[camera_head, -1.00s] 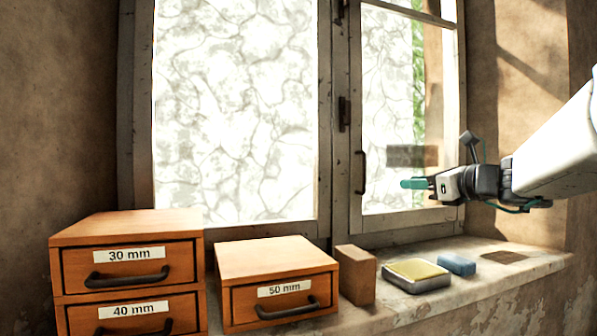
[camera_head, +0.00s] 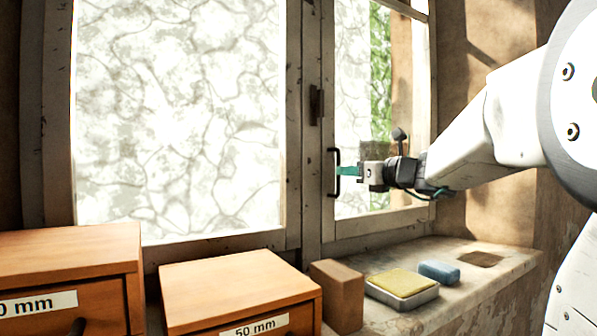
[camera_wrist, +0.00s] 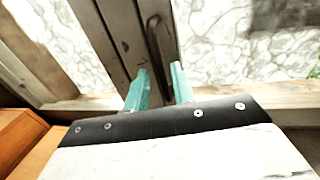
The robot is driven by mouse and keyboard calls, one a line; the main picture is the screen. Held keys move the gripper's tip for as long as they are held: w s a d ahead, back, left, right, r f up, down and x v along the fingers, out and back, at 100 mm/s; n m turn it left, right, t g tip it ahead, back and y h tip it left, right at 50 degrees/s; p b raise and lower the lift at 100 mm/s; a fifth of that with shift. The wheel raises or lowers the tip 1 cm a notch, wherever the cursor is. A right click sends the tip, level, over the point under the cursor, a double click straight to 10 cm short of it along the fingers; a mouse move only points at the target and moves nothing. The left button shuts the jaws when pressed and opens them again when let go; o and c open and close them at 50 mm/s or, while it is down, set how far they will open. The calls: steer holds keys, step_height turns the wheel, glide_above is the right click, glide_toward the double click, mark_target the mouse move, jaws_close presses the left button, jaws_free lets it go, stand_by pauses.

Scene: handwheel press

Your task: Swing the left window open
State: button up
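The left window (camera_head: 180,120) has a large frosted pane and looks closed in its grey worn frame. The narrower right window (camera_head: 352,110) stands beside it. A dark vertical bar handle (camera_head: 336,172) sits on the right window's stile, near the centre post. My gripper (camera_head: 347,171) has teal fingers and points left at this handle. In the wrist view the handle (camera_wrist: 157,42) lies ahead, lined up with the gap between the fingers (camera_wrist: 160,82). The fingers are apart with nothing clamped. Whether they touch the handle cannot be told.
A dark latch (camera_head: 316,104) sits on the centre post. On the sill stand a wooden drawer box labelled 50 mm (camera_head: 240,285), a brown block (camera_head: 337,296), a yellow sponge in a tray (camera_head: 402,283) and a blue block (camera_head: 439,272). Another drawer box (camera_head: 70,260) is at left.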

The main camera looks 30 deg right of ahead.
mark_target(338, 191)
steer(key=x, duration=0.4)
steer(key=shift+w, duration=0.1)
jaws_close()
